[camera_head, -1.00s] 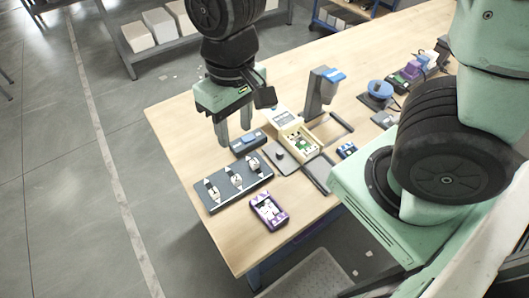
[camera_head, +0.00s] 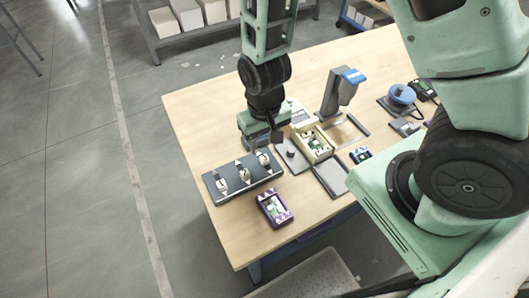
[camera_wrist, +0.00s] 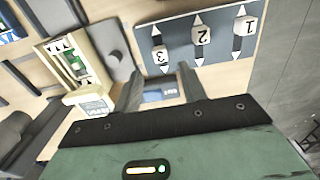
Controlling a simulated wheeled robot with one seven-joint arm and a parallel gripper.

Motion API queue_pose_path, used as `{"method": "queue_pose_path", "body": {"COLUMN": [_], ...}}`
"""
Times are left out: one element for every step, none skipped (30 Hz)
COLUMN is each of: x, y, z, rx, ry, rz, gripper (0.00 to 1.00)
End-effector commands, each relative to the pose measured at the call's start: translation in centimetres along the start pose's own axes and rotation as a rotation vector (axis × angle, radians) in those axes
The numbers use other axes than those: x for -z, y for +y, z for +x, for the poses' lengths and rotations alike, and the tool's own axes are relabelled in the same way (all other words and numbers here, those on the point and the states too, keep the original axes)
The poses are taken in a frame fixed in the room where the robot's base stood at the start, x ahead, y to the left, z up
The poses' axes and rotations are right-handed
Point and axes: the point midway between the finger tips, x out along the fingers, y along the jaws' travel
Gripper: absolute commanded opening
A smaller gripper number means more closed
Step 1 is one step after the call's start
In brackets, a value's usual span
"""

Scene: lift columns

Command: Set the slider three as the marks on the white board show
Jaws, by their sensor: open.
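The dark slider panel (camera_head: 216,190) lies on the near left of the table. In the wrist view the panel (camera_wrist: 180,48) shows three white numbered knobs in slots with white pointed ends. Knob 3 (camera_wrist: 160,58) sits towards the gripper end of its slot. Knob 2 (camera_wrist: 202,36) sits near the middle, and knob 1 (camera_wrist: 245,25) is farther from the gripper. My gripper (camera_wrist: 161,70) is open and empty, its fingertips on either side of the panel edge near slider three. In the head view my gripper (camera_head: 260,143) is beside the panel's far right end. I cannot identify marks on a white board.
A grey box with a blue label (camera_wrist: 160,92) lies between my fingers' bases in view. A grey plate with a knob (camera_wrist: 112,50) and a cream box (camera_head: 325,155) are beside the panel. A purple-framed device (camera_head: 274,208) is in front. A blue-topped stand (camera_head: 338,92) is behind.

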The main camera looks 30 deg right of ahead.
Motion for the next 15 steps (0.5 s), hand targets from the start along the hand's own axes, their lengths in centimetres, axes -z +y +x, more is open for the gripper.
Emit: {"method": "queue_pose_path", "body": {"x": [-0.1,-0.1,-0.1,-0.1,-0.1,-0.1,0.0,0.0,0.0,0.0,0.0,0.0,0.0,0.0,0.0], "y": [0.1,0.1,0.1,0.1,0.0,0.0,0.0,0.0,0.0,0.0,0.0,0.0,0.0,0.0,0.0], "z": [0.9,1.4,2.0,2.4,2.9,3.4,3.7,4.0,4.5,4.7,5.0,5.2,5.4,5.5,5.7], "rx": [-0.002,-0.002,-0.002,-0.001,-0.001,0.0,-0.001,-0.001,-0.001,-0.001,-0.001,-0.001,0.0,0.0,0.0], "ry": [-0.006,-0.005,-0.006,-0.004,-0.005,-0.004,-0.003,-0.003,-0.003,-0.002,-0.002,-0.003,-0.002,-0.001,0.0], "rz": [0.002,0.001,0.001,0.0,0.0,0.001,0.001,0.0,0.0,0.0,0.0,-0.001,-0.001,-0.001,-0.001], "gripper": [0.42,0.42,0.42,0.42,0.42,0.42,0.42,0.42,0.42,0.42,0.42,0.42,0.42,0.42,0.42]}}
